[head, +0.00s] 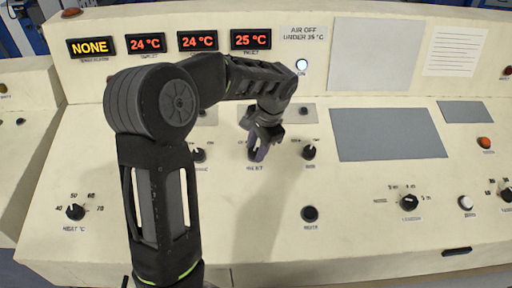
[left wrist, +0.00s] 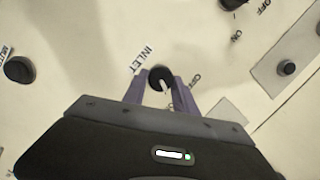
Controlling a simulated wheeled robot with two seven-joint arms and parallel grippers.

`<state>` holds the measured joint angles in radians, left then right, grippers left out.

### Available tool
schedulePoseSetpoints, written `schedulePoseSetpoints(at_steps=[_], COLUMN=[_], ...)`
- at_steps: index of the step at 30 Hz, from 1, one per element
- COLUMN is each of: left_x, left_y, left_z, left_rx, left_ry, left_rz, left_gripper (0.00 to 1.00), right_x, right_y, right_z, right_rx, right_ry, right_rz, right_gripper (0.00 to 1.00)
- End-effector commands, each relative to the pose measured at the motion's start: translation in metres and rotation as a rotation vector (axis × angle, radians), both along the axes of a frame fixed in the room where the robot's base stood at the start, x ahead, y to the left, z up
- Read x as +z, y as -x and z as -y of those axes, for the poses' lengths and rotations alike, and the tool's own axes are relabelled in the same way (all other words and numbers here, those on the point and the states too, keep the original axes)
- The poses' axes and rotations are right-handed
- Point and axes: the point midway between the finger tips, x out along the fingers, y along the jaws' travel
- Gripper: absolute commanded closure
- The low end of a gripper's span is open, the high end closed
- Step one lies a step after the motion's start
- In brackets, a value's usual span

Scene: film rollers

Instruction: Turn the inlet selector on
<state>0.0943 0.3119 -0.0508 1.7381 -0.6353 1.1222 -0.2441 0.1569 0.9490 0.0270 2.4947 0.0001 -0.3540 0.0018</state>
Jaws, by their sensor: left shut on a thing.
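The inlet selector (left wrist: 159,79) is a round black knob with a pale pointer line, beside the word INLET in the left wrist view. The pointer runs down and slightly right in that view; an OFF mark shows to the right of the knob. My left gripper (left wrist: 160,90) is shut on the knob, with one purple finger on each side. In the head view my left gripper (head: 259,147) reaches down onto the panel and largely hides the knob. My right gripper is in neither view.
Black knobs stand left (head: 198,155) and right (head: 309,152) of the selector. A black button (head: 310,213) sits below right. The displays (head: 145,44) read NONE, 24 °C, 24 °C and 25 °C. A round white light (head: 302,64) is under the AIR OFF label. Grey plates (head: 388,134) lie right.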

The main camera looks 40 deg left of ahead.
Motion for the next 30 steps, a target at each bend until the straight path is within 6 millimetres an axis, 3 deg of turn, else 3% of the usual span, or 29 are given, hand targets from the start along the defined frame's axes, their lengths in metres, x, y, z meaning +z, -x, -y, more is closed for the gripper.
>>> schedulePoseSetpoints(at_steps=[9, 23, 24, 30], left_x=[0.0006, 0.0006, 0.0006, 0.0003], left_y=[-0.0001, -0.0003, -0.0003, 0.0001], left_z=[0.0010, 0.0009, 0.0009, 0.0010], left_rx=[-0.122, -0.139, -0.139, -0.137], left_ry=[-0.023, -0.026, -0.026, -0.026], left_rz=[-0.014, -0.016, -0.016, -0.017], left_gripper=[1.00, 1.00, 0.63, 0.47], right_x=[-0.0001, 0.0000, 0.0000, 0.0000], right_y=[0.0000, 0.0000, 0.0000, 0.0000], right_z=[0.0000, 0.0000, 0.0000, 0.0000], right_rx=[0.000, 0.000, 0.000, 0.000], right_ry=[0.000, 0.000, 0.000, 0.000], right_rz=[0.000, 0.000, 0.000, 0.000], right_gripper=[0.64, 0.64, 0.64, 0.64])
